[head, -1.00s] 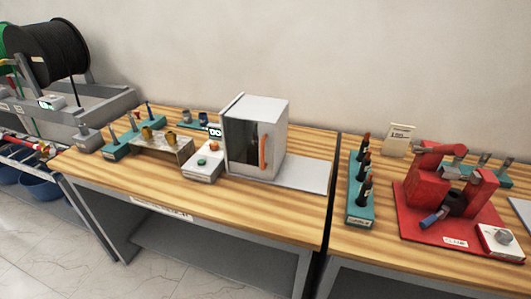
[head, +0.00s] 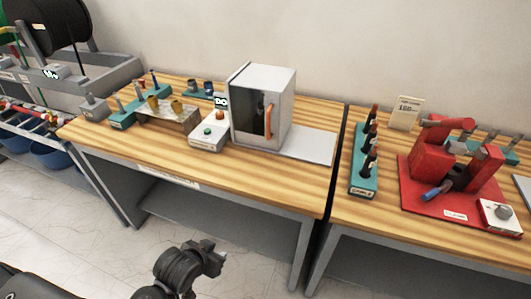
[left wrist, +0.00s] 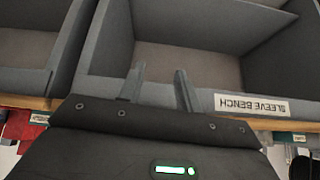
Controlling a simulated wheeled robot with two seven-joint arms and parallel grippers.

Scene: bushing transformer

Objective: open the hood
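The hood is most likely the white box-shaped cabinet (head: 265,105) on the left wooden bench in the head view. Its dark front door (head: 250,112) looks closed. An upright orange handle (head: 269,121) is on the right side of the door. My left arm (head: 185,268) is low in the head view, in front of the bench and well apart from the cabinet. In the left wrist view my left gripper (left wrist: 160,85) has its two fingers apart with nothing between them. It faces the bench's grey frame. My right gripper is not in view.
A white control box (head: 208,132) with buttons stands left of the cabinet. A grey plate (head: 310,145) lies at its right. The bench front is clear. A red fixture (head: 445,170) and a teal rack (head: 364,160) stand on the right bench. A "SLEEVE BENCH" label (left wrist: 252,104) shows upside down.

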